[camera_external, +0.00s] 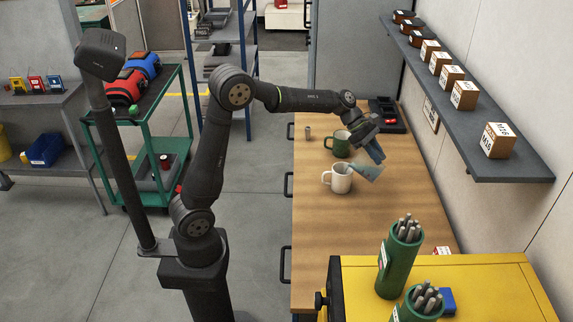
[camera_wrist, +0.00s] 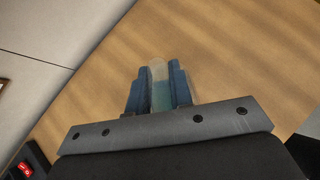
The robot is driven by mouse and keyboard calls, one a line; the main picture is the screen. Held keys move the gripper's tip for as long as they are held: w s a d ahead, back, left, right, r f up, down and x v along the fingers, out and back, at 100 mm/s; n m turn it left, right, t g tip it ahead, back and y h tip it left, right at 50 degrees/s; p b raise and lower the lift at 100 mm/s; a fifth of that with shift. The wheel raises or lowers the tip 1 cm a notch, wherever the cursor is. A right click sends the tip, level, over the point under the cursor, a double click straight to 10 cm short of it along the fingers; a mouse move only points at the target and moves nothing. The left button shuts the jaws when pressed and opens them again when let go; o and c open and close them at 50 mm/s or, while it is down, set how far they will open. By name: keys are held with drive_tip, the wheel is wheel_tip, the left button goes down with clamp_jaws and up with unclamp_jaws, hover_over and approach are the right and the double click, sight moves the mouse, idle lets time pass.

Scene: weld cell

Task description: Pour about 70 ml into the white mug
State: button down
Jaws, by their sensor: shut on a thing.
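The white mug (camera_external: 338,181) stands upright on the wooden workbench. My gripper (camera_external: 373,153) is shut on a clear vessel (camera_external: 367,173) with bluish liquid. The vessel is strongly tilted, its lower end toward the left, close by the mug's right rim. I cannot make out a stream, nor the level inside the mug. In the wrist view the two blue fingers of my gripper (camera_wrist: 158,92) have the clear vessel (camera_wrist: 159,80) between them, with blue-green liquid in its lower part. The mug does not show in the wrist view.
A green mug (camera_external: 340,144) stands just behind the white one. A small metal cylinder (camera_external: 308,133) stands at the bench's left. A dark tray (camera_external: 386,115) lies at the back. Green rod holders (camera_external: 398,262) stand on the yellow cabinet (camera_external: 480,283) in front. A shelf (camera_external: 462,125) overhangs the right.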

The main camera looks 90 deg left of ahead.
sight(384, 168)
drive_tip(key=shift+s+a+r, duration=0.1)
drive_tip(key=shift+s+r, duration=0.05)
drive_tip(key=shift+r, duration=0.05)
idle(0.3)
drive_tip(key=f, duration=0.1)
drive_tip(key=w+d+f+g+y, duration=0.1)
drive_tip(key=w+f+g, duration=0.1)
drive_tip(key=shift+d+y, duration=0.3)
drive_tip(key=shift+y, duration=0.1)
drive_tip(key=shift+w+f+g, duration=0.1)
drive_tip(key=shift+f+g, duration=0.2)
drive_tip(key=shift+g, duration=0.2)
drive_tip(key=shift+w+d+f+g+y, duration=0.15)
drive_tip(key=shift+w+f+g+y, duration=0.1)
drive_tip(key=shift+f+g+y, duration=0.25)
drive_tip(key=shift+w+d+f+g+y, duration=0.2)
drive_tip(key=shift+f+g+y, duration=0.1)
drive_tip(key=shift+f, duration=0.25)
drive_tip(key=shift+f, duration=0.1)
